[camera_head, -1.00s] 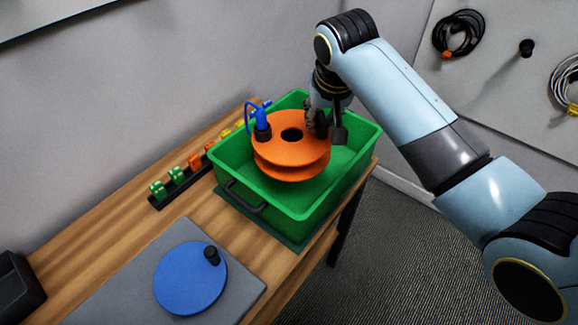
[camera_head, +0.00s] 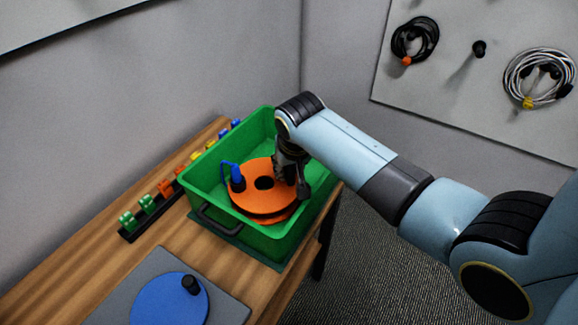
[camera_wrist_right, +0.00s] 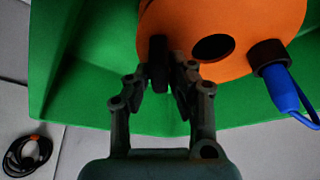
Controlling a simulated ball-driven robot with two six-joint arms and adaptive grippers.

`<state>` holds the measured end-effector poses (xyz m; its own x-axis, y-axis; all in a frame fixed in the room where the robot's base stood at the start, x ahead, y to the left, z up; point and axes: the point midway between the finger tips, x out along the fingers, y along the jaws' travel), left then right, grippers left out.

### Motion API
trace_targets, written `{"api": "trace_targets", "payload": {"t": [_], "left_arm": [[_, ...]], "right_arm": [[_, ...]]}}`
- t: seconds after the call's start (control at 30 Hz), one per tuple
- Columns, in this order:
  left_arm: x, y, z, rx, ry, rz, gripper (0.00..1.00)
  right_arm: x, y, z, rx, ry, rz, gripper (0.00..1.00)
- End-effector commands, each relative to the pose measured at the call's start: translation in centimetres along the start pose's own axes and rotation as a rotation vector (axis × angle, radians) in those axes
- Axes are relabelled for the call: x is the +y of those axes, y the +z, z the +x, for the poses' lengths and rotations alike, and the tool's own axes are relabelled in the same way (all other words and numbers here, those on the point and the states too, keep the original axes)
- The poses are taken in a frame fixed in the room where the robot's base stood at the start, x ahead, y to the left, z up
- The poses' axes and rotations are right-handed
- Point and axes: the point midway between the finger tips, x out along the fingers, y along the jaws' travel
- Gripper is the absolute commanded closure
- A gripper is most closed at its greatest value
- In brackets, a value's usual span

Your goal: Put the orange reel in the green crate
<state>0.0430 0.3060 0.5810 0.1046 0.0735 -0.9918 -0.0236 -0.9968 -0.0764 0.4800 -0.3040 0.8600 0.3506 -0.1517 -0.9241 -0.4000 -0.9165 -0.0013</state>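The orange reel (camera_head: 252,178) is inside the green crate (camera_head: 262,243), below its rim and nearly level. I cannot tell whether it touches the crate floor. A blue plug with a short blue cable (camera_head: 236,174) is on its left side. My right gripper (camera_head: 292,184) reaches down into the crate at the reel's right edge. The green crate wall (camera_wrist_right: 90,85) shows behind. My left gripper is not in view.
A blue disc with a black knob (camera_head: 165,304) lies on a grey mat (camera_head: 225,303) on the wooden table (camera_head: 60,275). A rack of coloured clips (camera_head: 150,208) runs left of the crate. Coiled cables (camera_head: 414,42) hang on the wall board.

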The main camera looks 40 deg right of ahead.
Motion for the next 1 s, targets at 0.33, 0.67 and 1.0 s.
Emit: {"api": "trace_targets", "payload": {"t": [0.33,0.67,1.0], "left_arm": [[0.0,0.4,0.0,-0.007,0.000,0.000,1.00],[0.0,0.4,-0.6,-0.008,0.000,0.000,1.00],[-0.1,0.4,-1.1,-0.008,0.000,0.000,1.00]], "right_arm": [[0.0,0.0,0.0,0.000,0.000,0.000,0.59],[0.0,-0.1,-3.8,0.004,-0.002,0.000,0.59],[-0.1,-0.1,-10.6,0.001,-0.002,0.001,0.59]]}}
